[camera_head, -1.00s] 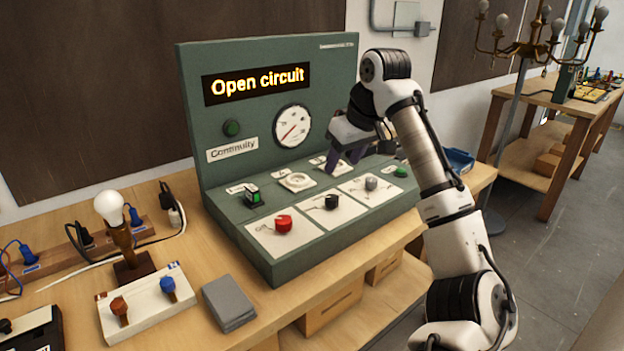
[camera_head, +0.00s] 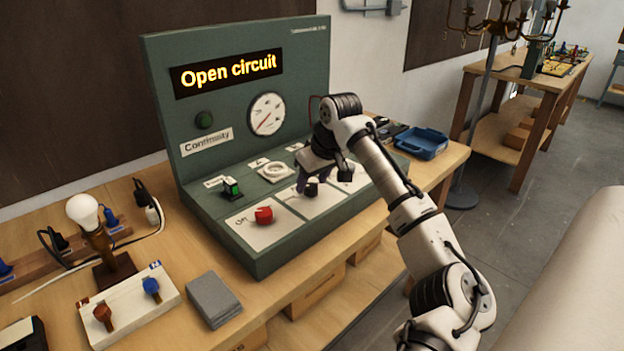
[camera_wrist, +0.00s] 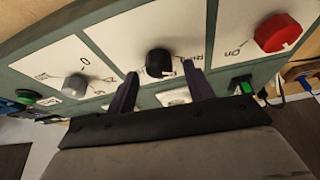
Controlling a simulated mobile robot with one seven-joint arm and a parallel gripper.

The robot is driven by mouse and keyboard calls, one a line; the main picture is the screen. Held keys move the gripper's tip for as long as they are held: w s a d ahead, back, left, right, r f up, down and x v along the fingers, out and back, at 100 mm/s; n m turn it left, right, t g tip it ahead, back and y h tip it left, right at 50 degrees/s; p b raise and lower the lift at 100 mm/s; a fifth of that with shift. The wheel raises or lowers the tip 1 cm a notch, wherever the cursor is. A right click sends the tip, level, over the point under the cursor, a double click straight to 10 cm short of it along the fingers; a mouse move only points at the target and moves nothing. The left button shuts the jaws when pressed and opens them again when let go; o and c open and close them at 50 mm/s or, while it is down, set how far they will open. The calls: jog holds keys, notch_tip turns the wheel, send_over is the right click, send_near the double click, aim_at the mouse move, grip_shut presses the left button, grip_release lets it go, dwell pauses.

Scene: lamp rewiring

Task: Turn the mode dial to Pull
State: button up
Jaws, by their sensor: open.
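A black knob (camera_wrist: 158,62) sits on a white plate in the middle of the green tester's sloped panel. It is likely the mode dial; its printed labels are too small to read. It also shows in the head view (camera_head: 311,188), partly covered by my gripper. My gripper (camera_wrist: 160,72) is open, with one dark finger on each side of the knob. I cannot tell whether the fingers touch it. In the head view my gripper (camera_head: 305,184) is low over the panel. The green tester (camera_head: 160,75) has a lit display (camera_head: 229,73) reading "Open circuit".
A red knob (camera_wrist: 278,33) and a grey knob (camera_wrist: 75,87) stand on either side of the black one. A green switch (camera_head: 231,188) is near the red knob. A lamp bulb (camera_head: 82,211), a grey block (camera_head: 213,299) and a blue tray (camera_head: 422,143) are on the bench.

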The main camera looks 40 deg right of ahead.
jog(key=shift+w+f, duration=0.25)
jog(key=shift+f, duration=0.35)
jog(key=c, duration=1)
